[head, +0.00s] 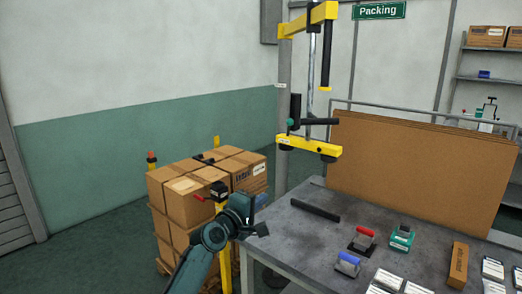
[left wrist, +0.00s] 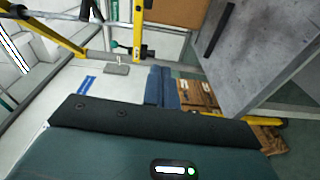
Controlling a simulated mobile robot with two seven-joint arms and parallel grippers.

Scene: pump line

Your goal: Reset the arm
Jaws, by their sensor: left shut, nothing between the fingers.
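My left arm (head: 200,252) comes in from the bottom of the head view, in front of stacked cartons. My left gripper (head: 260,214) is at its end, beside the left edge of the grey table (head: 285,235). The gripper is shut and empty; its blue fingers (left wrist: 162,86) show in the left wrist view, past the dark gripper body. A yellow lifting device (head: 308,143) with a dark handle hangs from a post above the table, apart from my gripper. My right gripper is in neither view.
On the table lie a black bar (head: 315,210), a red-handled tool (head: 362,240), a blue-handled tool (head: 347,264) and a narrow box (head: 458,265). Cardboard sheets (head: 415,170) stand behind.

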